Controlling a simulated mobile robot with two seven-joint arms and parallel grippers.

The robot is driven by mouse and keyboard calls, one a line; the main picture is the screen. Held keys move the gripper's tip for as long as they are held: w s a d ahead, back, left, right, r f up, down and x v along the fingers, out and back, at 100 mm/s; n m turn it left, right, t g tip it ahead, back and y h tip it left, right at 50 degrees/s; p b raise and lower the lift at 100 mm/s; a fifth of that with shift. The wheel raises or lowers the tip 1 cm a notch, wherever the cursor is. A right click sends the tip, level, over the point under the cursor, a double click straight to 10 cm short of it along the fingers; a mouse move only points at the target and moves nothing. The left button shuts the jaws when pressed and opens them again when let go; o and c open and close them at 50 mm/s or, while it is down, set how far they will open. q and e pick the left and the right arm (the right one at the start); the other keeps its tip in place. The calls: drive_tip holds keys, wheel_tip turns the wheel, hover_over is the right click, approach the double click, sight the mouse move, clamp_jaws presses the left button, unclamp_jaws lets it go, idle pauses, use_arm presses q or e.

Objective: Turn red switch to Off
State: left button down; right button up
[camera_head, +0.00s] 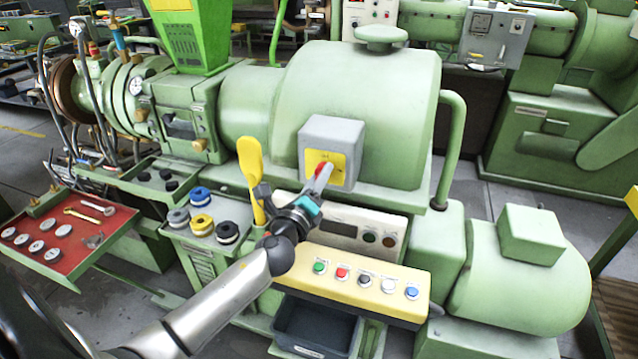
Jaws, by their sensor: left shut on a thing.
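The red switch (320,168) sits on a yellow plate (339,166) on the front of a grey box, mounted on the rounded green machine housing. My left gripper (321,178) reaches up from the lower left and is shut on the red switch. The fingers cover much of the switch, so its exact angle and any position labels cannot be read. My right gripper is not in view.
A yellow paddle-shaped piece (251,165) stands just left of my left gripper. Below my wrist is a yellow panel (335,284) with several coloured buttons. A red tray (62,232) with tools lies at the left. A green motor (520,270) stands at the right.

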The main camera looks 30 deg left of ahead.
use_arm(q)
drive_tip(key=shift+f+n+y+b, duration=0.1)
drive_tip(key=shift+n+y+b, duration=0.35)
drive_tip(key=shift+n, duration=2.55)
drive_tip(key=shift+c, duration=2.3)
unclamp_jaws()
drive_tip(key=shift+s, duration=0.1)
drive_tip(key=r+b+v, duration=0.1)
drive_tip(key=b+v, duration=0.1)
drive_tip(key=v, duration=1.3)
drive_tip(key=shift+f, duration=0.35)
